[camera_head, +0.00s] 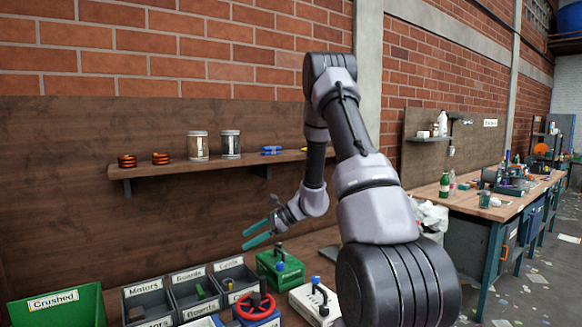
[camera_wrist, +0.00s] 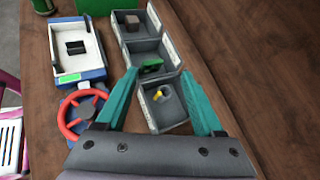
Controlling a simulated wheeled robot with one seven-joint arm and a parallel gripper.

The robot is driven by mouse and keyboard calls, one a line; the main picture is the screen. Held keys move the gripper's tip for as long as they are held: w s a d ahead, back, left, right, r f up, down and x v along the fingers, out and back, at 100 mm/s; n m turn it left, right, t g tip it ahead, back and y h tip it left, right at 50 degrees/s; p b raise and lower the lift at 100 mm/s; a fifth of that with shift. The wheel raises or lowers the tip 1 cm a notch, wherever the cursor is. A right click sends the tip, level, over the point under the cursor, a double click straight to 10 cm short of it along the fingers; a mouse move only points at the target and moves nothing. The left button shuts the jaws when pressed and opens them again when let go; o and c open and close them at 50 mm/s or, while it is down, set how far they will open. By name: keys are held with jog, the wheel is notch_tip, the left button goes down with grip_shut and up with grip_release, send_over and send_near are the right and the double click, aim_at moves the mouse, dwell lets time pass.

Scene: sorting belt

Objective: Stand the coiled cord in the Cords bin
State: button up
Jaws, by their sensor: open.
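My gripper (camera_head: 246,240) is open and empty, above the row of grey bins. In the wrist view its teal fingers (camera_wrist: 159,74) spread on both sides of the nearest bin. That bin is the Cords bin (camera_head: 238,268), which also shows in the wrist view (camera_wrist: 150,116). A small yellow piece (camera_wrist: 158,96) with a greyish rounded part lies in it; I cannot tell whether this is the coiled cord or if it stands upright. The Boards bin (camera_wrist: 134,50) holds a green board (camera_wrist: 151,66). The Motors bin (camera_wrist: 121,18) holds a brown block (camera_wrist: 132,22).
A red handwheel (camera_head: 256,306) on a blue base and a white tray (camera_wrist: 88,69) stand beside the bins. A green Crushed crate (camera_head: 88,305) is at the left. A shelf (camera_head: 215,165) with jars and orange coils is behind.

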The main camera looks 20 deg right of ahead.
jog(key=s+a+r+n+g, duration=0.25)
jog(key=s+r+n, duration=0.3)
jog(key=r, duration=0.55)
jog(key=s+d+r+n+t+h, duration=0.2)
jog(key=s+r+n+h, duration=0.2)
jog(key=s+r, duration=0.4)
jog(key=s+d+r+n+t+h, duration=0.2)
jog(key=s+r+n, duration=0.4)
jog(key=s, duration=0.9)
notch_tip(320, 180, up, 3)
jog(key=t+h, duration=0.1)
jog(key=h, duration=0.1)
jog(key=shift+s+d+r+h, duration=0.2)
jog(key=shift+s+h, duration=0.1)
jog(key=shift+s, duration=0.1)
